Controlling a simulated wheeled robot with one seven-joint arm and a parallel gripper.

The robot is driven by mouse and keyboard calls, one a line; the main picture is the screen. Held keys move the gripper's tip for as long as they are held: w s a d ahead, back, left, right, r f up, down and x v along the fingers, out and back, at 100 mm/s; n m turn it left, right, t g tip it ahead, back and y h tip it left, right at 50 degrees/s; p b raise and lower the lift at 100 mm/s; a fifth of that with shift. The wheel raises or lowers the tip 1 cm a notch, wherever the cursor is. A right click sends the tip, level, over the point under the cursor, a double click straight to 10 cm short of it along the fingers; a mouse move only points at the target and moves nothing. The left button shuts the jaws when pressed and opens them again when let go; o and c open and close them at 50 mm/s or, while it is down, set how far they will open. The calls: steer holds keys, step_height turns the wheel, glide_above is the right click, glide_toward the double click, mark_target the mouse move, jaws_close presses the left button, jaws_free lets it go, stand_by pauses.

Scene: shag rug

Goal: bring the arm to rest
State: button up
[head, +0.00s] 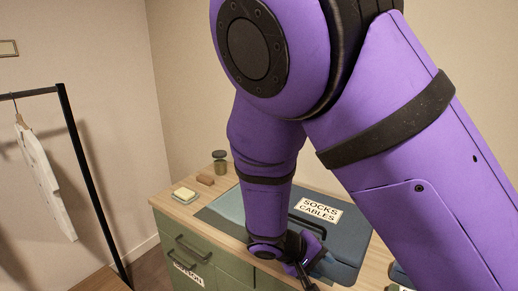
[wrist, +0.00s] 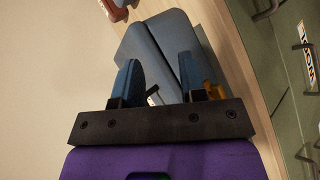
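My purple arm fills much of the head view, bent down over a dresser top. My gripper (head: 314,268) shows only partly there, low over the near side of a blue-grey case. In the wrist view my gripper (wrist: 158,75) has its two blue fingers spread apart, with no held object visible between them. The blue-grey case (wrist: 150,42) lies beyond the fingers; I cannot tell whether they touch it. In the head view the case (head: 345,245) carries a white label reading "SOCKS CABLES", and my arm hides part of it.
The green dresser (head: 213,262) has a wooden top with a yellow-and-white block (head: 184,195), a brown block (head: 206,180) and a small jar (head: 220,162) at its left end. A clothes rack (head: 88,180) with a hanging white garment (head: 43,180) stands left. Walls stand behind.

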steer(key=s+d+r+m+y, duration=0.1)
steer(key=s+d+r+y, duration=0.3)
steer(key=r, duration=0.5)
steer(key=s+d+r+m+y, duration=0.1)
steer(key=s+d+r+y, duration=0.1)
steer(key=d+r, duration=0.45)
steer(key=s+d+r+m+y, duration=0.1)
steer(key=s+d+r+y, duration=0.25)
steer(key=r, duration=0.65)
steer(key=s+d+r+t, duration=0.1)
steer(key=s+r+t, duration=0.2)
steer(key=s+r, duration=0.2)
steer(key=shift+s+d+m, duration=0.3)
steer(key=shift+s+d, duration=0.05)
steer(key=shift+s, duration=0.35)
